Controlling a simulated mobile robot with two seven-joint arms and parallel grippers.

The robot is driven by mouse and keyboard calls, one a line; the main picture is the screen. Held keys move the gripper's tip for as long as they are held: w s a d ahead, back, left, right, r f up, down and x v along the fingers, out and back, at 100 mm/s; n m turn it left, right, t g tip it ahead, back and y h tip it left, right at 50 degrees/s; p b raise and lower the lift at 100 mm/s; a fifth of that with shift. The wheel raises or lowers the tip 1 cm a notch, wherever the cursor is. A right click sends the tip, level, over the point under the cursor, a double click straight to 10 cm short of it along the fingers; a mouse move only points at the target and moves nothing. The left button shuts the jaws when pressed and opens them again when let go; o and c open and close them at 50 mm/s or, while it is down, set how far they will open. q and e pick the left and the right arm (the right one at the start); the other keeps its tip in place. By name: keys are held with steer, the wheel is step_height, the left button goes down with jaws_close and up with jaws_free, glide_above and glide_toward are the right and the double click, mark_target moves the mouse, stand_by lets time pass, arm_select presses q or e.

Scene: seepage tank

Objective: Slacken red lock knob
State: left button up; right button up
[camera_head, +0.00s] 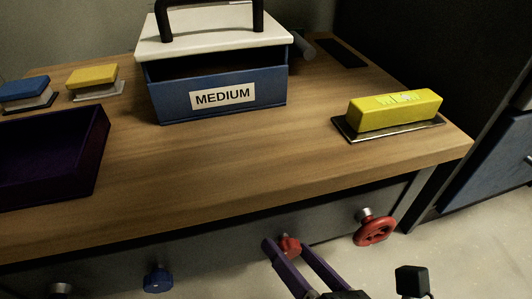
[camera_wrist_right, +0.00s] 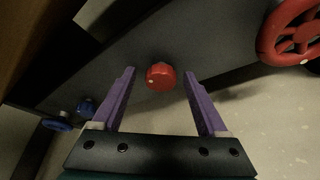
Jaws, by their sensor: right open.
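The red lock knob (camera_head: 290,246) sticks out from the grey front panel below the table top. In the right wrist view the red knob (camera_wrist_right: 161,76) is round, with a small pale mark on its left side. It sits between and slightly beyond the two purple fingertips. My right gripper (camera_head: 285,246) is open, its fingers on either side of the knob in the head view. In the right wrist view the gripper (camera_wrist_right: 160,78) shows clear gaps on both sides of the knob, with no contact visible. My left gripper is not in view.
A red handwheel (camera_head: 374,230) is mounted right of the knob, and a blue knob (camera_head: 157,279) to its left. On the wooden table (camera_head: 240,160) stand a blue box labelled MEDIUM (camera_head: 220,95), a yellow block (camera_head: 395,109) and a dark purple tray (camera_head: 95,150).

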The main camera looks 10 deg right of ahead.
steer(key=shift+s+d, duration=0.1)
steer(key=c, duration=0.4)
jaws_close()
